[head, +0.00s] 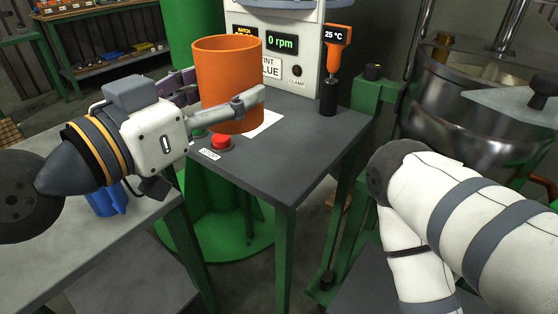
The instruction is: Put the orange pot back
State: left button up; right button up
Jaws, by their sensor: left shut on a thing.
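The orange pot (229,72) is an open-topped cylinder in the upper middle of the head view. My left gripper (225,103) is shut on it, with one grey finger across its near side and the other finger partly hidden behind it at the left. The pot is upright, at the grey machine table (290,150). I cannot tell whether its base touches the table or hangs just above it. My right arm shows at the right, but its gripper is out of view.
A red stop button (221,141) sits just below the pot. Behind it stands a control panel (305,60) reading 0 rpm, with an orange thermometer (336,50) beside it. A steel vessel (470,120) stands at right. A grey bench (60,190) with a blue object (104,201) is at lower left.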

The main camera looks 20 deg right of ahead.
pick_arm(q)
jog(key=shift+s+a+f, duration=0.1)
jog(key=shift+s+f, duration=0.15)
jog(key=shift+s, duration=0.2)
jog(key=shift+s+a+f, duration=0.1)
jog(key=shift+s+f, duration=0.15)
jog(key=shift+s, duration=0.2)
jog(key=shift+s+d+f, duration=0.15)
jog(key=shift+d, duration=0.2)
jog(key=w+d+f+b, duration=0.1)
jog(key=w+d+f, duration=0.3)
jog(key=w+d+f+b, duration=0.1)
jog(key=w+d+f, duration=0.3)
jog(key=d, duration=0.1)
jog(key=shift+w+f+b, duration=0.25)
jog(key=shift+f+b, duration=0.05)
jog(key=shift+b, duration=0.05)
jog(key=shift+w+d+f, duration=0.15)
jog(key=shift+f, duration=0.75)
jog(key=shift+w+d+f, duration=0.1)
jog(key=shift+d+f, duration=0.05)
jog(key=shift+f, duration=0.75)
pick_arm(e)
jog(key=shift+g, duration=0.7)
jog(key=shift+s+f, duration=1.8)
jog(key=shift+f, duration=0.25)
pick_arm(q)
jog(key=shift+b, duration=0.3)
jog(key=shift+f, duration=0.2)
jog(key=o, duration=1.3)
